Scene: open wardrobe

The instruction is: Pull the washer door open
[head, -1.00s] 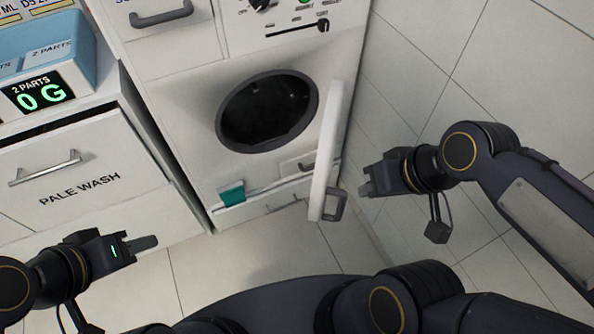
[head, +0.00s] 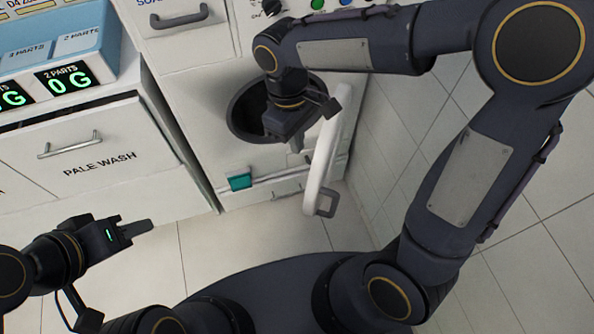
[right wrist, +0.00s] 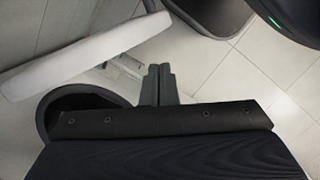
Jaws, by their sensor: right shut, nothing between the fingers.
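The washer (head: 190,130) stands ahead with its round drum opening (head: 243,113) dark and uncovered. The washer door (head: 325,150) is swung out to the right, seen nearly edge-on, with its grey handle (head: 327,204) at the lower end. My right gripper (head: 297,148) is in front of the opening, on the inner side of the door, pointing down, and hides part of the opening. In the right wrist view its fingers (right wrist: 159,82) are together and empty, with the white door (right wrist: 85,52) beside them, apart. My left gripper (head: 140,229) is far from the door at lower left; its finger gap is not clear.
A teal piece (head: 240,181) sits at the washer's lower front. A drawer labelled PALE WASH (head: 95,150) is at left, under a blue box with green readouts (head: 60,50). A tiled wall (head: 395,150) stands close on the right. The floor (head: 240,235) in front is clear.

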